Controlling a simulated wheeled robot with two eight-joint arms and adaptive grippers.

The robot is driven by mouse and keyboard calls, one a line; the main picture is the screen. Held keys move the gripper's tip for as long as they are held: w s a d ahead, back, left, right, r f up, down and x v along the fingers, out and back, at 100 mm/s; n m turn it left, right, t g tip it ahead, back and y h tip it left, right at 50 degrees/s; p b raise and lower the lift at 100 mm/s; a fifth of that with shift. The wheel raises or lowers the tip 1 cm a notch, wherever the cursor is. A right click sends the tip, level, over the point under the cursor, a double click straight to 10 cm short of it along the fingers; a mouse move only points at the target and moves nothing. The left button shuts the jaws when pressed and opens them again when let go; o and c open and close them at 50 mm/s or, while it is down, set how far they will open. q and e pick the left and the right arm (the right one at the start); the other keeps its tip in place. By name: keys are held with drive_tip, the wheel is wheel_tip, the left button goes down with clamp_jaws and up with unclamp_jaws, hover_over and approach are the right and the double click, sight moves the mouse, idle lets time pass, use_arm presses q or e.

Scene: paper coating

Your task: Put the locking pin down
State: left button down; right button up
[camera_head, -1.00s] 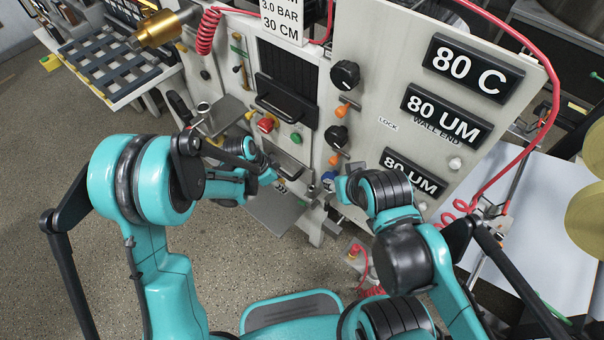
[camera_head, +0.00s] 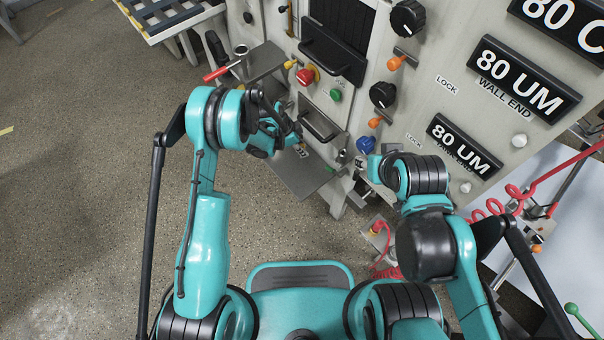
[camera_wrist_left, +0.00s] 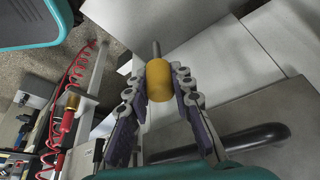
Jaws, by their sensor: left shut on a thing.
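The locking pin (camera_wrist_left: 160,82) has a yellow cylindrical head and a thin grey shaft. In the left wrist view it sits between the finger pads of my left gripper (camera_wrist_left: 160,84), which is shut on its head. The shaft points away from the gripper towards pale grey surfaces. In the head view my left gripper (camera_head: 288,138) is in front of the machine, above a grey lower shelf; the pin cannot be made out there. My right arm reaches towards the panel near a blue knob (camera_head: 366,145); its fingers are hidden or too small to tell.
The machine front carries a red button (camera_head: 306,76), a green button (camera_head: 336,95) and black dials (camera_head: 383,95). A grey lower shelf (camera_head: 300,178) juts out below. A red hose (camera_head: 380,245) hangs near the floor. Open floor (camera_head: 70,200) lies to the left.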

use_arm(q)
drive_tip(key=f+b, duration=0.1)
drive_tip(key=f, duration=0.2)
drive_tip(key=f+b, duration=0.1)
drive_tip(key=f, duration=0.3)
drive_tip(key=f+b, duration=0.2)
drive_tip(key=f, duration=0.2)
drive_tip(key=shift+w+d+f, duration=0.15)
drive_tip(key=shift+w, duration=0.1)
drive_tip(key=c, duration=1.3)
unclamp_jaws()
